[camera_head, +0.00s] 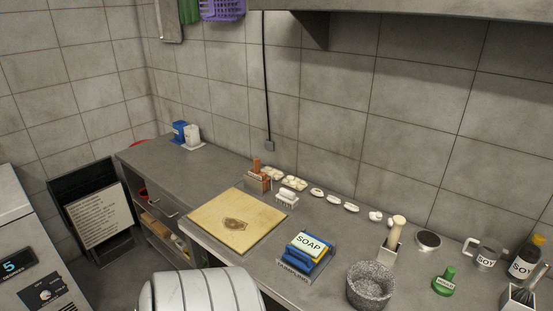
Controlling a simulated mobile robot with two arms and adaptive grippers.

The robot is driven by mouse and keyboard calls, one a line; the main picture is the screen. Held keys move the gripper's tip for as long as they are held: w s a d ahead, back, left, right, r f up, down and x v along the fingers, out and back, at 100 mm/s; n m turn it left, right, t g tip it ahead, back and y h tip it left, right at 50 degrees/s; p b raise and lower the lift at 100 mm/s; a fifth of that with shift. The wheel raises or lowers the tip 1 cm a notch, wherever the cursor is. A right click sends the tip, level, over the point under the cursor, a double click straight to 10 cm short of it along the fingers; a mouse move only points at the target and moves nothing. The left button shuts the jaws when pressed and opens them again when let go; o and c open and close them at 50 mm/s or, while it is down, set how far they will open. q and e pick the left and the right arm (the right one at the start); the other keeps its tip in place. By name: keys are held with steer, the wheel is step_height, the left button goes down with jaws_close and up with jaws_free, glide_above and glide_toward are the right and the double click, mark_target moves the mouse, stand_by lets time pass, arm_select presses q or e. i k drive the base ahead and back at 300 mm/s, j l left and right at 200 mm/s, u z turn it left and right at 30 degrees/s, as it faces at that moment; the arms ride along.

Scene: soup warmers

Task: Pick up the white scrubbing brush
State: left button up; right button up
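A small white block-shaped item with a ridged lower part (287,196), which looks like the white scrubbing brush, sits on the grey counter (333,230). It is just right of the wooden block holder (258,179) and beyond the cutting board's right corner. It is small in the picture, so its bristles are not clear. Neither of my grippers shows in the head view, and nothing is seen touching the brush.
Several small white pieces (334,199) line the wall side. A stone mortar (370,295), a green stamp-like item (445,283) and a soy bottle (525,258) stand right.

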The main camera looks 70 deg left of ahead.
mark_target(287, 197)
steer(key=u, duration=2.1)
